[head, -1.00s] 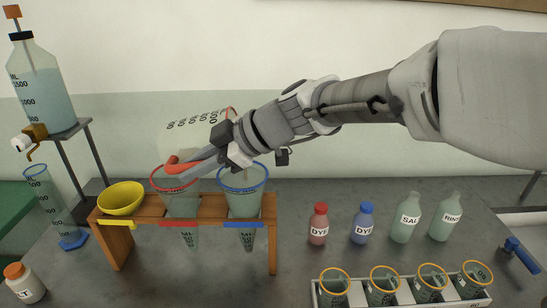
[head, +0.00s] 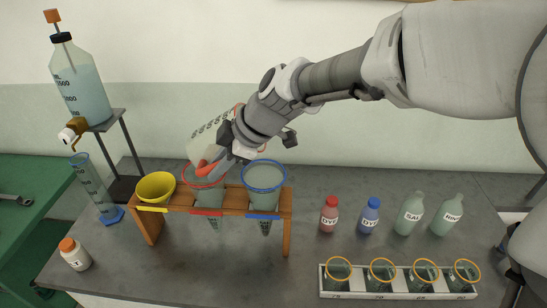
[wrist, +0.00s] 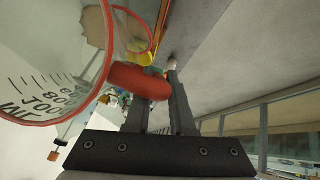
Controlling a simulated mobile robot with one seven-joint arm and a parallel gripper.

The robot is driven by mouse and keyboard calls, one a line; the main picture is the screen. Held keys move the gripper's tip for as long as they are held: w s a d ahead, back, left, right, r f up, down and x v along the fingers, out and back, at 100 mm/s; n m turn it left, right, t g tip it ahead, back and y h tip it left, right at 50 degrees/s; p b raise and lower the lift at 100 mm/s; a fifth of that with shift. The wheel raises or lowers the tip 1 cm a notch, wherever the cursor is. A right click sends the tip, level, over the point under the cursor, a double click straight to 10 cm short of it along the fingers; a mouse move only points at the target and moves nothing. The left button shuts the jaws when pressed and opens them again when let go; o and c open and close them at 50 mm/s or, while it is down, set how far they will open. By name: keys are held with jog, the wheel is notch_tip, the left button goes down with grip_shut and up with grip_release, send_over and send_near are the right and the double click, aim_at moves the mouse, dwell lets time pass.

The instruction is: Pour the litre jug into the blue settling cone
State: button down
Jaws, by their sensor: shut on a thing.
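My gripper (head: 208,166) is shut on the red handle of the litre jug (head: 205,133). The jug is clear, with a red rim and dark scale marks, and is tipped well over above the rack, behind my gripper. In the wrist view the jug (wrist: 45,75) fills the left side, with its handle at my fingers (wrist: 157,88). The blue settling cone (head: 264,178) has a blue rim and stands in the rack just right of my gripper. A pale level shows inside it. My wrist partly hides the jug, and I cannot make out a stream.
The wooden rack (head: 287,236) also holds a red-rimmed cone (head: 206,195) under my gripper and a yellow cone (head: 156,187) at left. A large bottle (head: 83,92) stands behind left. Dye and other bottles (head: 369,217) and a tray of beakers (head: 400,294) are at right.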

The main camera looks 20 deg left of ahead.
aim_at(202, 168)
jog(key=shift+s+a+r+h+p, duration=0.1)
jog(key=shift+r+h+p, duration=0.45)
jog(key=shift+p, duration=0.85)
jog(key=shift+s+a+r+h+p, duration=0.1)
jog(key=shift+r+h+p, duration=0.45)
jog(key=shift+p, duration=0.85)
jog(key=shift+f+h, duration=0.15)
jog(key=shift+h, duration=0.15)
jog(key=shift+a+t+h, duration=0.2)
jog(key=shift+t+h, duration=0.1)
jog(key=shift+h, duration=0.1)
jog(key=shift+s+a+f+h, duration=0.15)
jog(key=shift+a+f+h, duration=0.35)
jog(key=shift+f+h, duration=0.25)
jog(key=h, duration=0.1)
jog(key=a+t+h, duration=0.1)
jog(key=h, duration=0.2)
jog(key=shift+s+a+r+t, duration=0.1)
jog(key=shift+a+r+t, duration=0.15)
jog(key=shift+a+t, duration=0.1)
jog(key=shift+a+f+m+t+h, duration=0.25)
jog(key=shift+f+h, duration=0.25)
jog(key=shift+h, duration=0.55)
